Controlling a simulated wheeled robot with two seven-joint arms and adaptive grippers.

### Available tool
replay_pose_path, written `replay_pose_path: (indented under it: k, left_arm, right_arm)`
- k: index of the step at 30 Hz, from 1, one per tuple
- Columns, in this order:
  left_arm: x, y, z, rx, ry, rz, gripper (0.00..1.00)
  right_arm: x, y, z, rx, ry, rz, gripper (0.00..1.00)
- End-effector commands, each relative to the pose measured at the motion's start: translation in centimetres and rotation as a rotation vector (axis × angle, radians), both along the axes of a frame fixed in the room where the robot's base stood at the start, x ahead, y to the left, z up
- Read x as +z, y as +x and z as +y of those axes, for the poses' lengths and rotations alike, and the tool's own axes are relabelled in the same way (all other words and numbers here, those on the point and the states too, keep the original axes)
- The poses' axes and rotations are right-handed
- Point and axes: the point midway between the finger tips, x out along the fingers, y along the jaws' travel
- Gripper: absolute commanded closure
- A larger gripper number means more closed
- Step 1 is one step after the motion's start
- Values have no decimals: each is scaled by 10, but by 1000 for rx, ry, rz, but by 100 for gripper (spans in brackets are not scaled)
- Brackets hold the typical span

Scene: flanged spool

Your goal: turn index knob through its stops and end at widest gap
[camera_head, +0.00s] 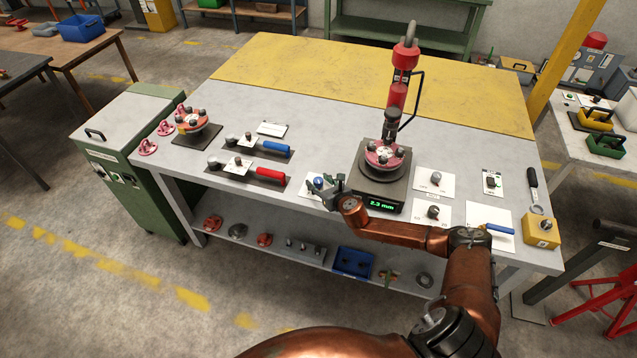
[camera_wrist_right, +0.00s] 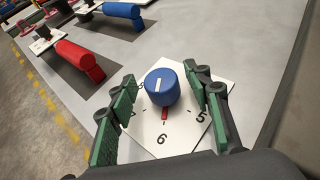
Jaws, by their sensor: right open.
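The blue index knob (camera_wrist_right: 161,88) stands on a white dial card (camera_wrist_right: 180,138) in the right wrist view. Its white line points roughly away from me. A red mark on its near side lies towards the 6. The 5 is to the right; other numbers are partly hidden. My right gripper (camera_wrist_right: 160,76) is open, with one green-padded finger on each side of the knob; gaps show, so I see no grip. In the head view, the right gripper (camera_head: 328,192) partly covers the blue knob (camera_head: 318,182). A display (camera_head: 381,205) reads 2.3 mm. My left gripper is out of view.
A red-and-black press (camera_head: 397,95) with a flanged spool (camera_head: 384,154) stands right of the gripper. Red-handled (camera_head: 262,173) and blue-handled (camera_head: 272,146) tools lie to the left. Cards with grey knobs (camera_head: 436,178) sit to the right. The bench's front edge is close.

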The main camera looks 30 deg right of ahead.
Motion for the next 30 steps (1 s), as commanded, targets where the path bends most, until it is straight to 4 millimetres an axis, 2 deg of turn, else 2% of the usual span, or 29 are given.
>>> replay_pose_path:
  k: [10,28,30]
  left_arm:
    - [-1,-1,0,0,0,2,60]
    - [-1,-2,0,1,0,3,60]
    - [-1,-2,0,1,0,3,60]
  right_arm:
    - [-2,3,-3,-3,-1,0,55]
    - [-2,2,-3,-5,-2,0,97]
    - [-1,2,-3,-5,-1,0,97]
